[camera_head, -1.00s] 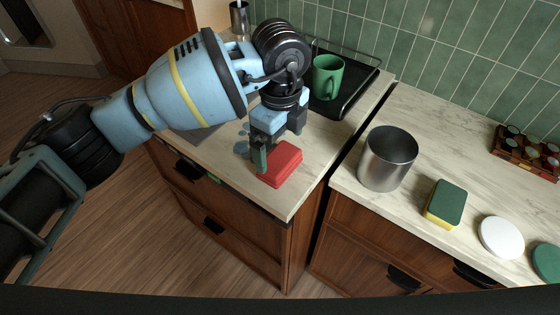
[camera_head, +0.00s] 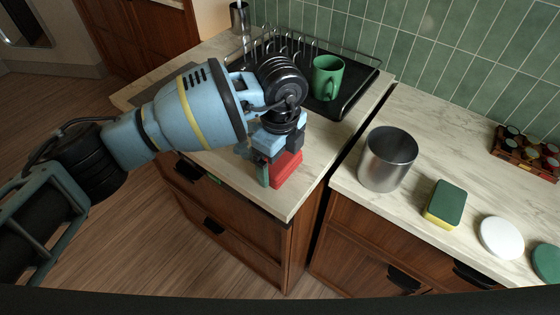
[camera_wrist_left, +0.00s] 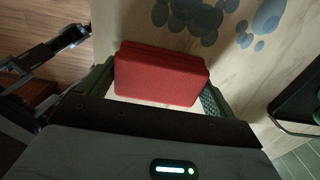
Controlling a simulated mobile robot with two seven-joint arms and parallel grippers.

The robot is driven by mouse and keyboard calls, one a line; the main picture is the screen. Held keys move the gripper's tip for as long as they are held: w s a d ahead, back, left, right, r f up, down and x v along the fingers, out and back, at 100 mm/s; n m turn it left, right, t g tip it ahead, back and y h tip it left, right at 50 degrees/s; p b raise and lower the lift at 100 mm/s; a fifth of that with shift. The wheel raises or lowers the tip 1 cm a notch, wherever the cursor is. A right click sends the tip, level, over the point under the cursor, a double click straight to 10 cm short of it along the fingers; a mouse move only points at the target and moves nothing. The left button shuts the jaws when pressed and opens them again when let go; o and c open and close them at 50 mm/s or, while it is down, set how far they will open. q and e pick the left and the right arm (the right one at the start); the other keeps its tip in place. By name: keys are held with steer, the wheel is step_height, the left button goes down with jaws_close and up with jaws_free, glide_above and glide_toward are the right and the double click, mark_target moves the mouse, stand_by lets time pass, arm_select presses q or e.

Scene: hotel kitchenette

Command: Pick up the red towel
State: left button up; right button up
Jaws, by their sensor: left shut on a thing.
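The red towel (camera_head: 286,170) is a folded red block near the front edge of the left counter. My left gripper (camera_head: 276,168) is shut on it, with a finger on each side; the gripper hides part of the towel in the head view. In the left wrist view the towel (camera_wrist_left: 160,74) lies between the two fingers (camera_wrist_left: 158,92). I cannot tell whether it is clear of the counter. My right gripper is not in view.
A black dish rack (camera_head: 352,92) with a green mug (camera_head: 327,78) stands behind the gripper. Across a gap, the right counter holds a metal canister (camera_head: 388,160), a green and yellow sponge (camera_head: 446,204), a white round lid (camera_head: 501,238) and a spice rack (camera_head: 528,152).

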mark_target(280, 161)
arm_select(q)
steer(key=shift+r, duration=0.1)
steer(key=shift+r, duration=0.45)
steer(key=r, duration=0.1)
steer(key=s+r, duration=0.1)
steer(key=shift+r, duration=0.3)
steer(key=s+a+r+p, duration=0.1)
steer(key=s, duration=1.4)
steer(key=shift+a+r, duration=0.15)
steer(key=shift+a, duration=0.15)
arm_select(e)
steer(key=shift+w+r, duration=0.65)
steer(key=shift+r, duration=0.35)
